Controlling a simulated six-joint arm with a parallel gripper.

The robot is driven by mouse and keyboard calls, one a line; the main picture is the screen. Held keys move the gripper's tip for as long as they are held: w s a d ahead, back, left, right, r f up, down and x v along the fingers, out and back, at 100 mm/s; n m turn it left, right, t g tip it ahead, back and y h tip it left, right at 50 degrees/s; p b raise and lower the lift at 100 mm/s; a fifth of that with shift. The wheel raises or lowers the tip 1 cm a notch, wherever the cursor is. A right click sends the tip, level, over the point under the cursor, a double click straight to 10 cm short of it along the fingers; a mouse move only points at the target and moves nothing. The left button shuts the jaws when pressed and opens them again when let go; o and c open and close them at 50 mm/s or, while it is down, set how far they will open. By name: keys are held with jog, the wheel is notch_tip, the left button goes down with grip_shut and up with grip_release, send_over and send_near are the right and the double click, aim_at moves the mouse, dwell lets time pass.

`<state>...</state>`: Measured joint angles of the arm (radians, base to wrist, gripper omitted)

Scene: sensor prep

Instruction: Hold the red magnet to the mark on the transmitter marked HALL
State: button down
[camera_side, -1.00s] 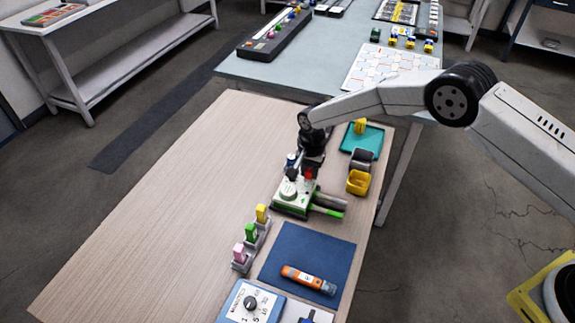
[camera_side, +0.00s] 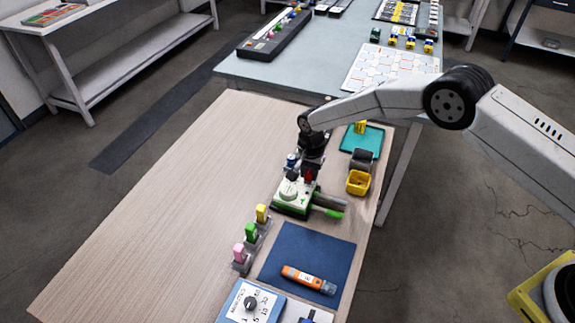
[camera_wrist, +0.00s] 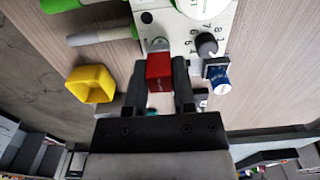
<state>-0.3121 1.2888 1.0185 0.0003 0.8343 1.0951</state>
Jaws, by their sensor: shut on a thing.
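The red magnet (camera_wrist: 159,72) is between the fingers of my gripper (camera_wrist: 159,92), which is shut on it. The magnet also shows as a small red patch in the side view (camera_side: 310,174). The transmitter (camera_side: 292,193) is a white box with a green edge, under my gripper. In the wrist view its white face (camera_wrist: 183,24) carries a dark knob and printed numbers. The magnet's far end is close to a round silvery part (camera_wrist: 159,45) at the transmitter's edge. I cannot tell whether they touch. I cannot read a HALL label or make out the mark.
A blue-topped part (camera_wrist: 220,82) stands beside the transmitter. A yellow cup (camera_side: 358,183) and a teal tray (camera_side: 374,139) are to the right. Pink, green and yellow pieces (camera_side: 250,233) stand in front, near a blue mat (camera_side: 290,246) with an orange tool. The table's left side is clear.

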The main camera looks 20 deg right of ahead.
jog(key=shift+f, duration=0.4)
jog(key=shift+r, duration=0.1)
dwell(2.7)
jog(key=shift+r, duration=3.45)
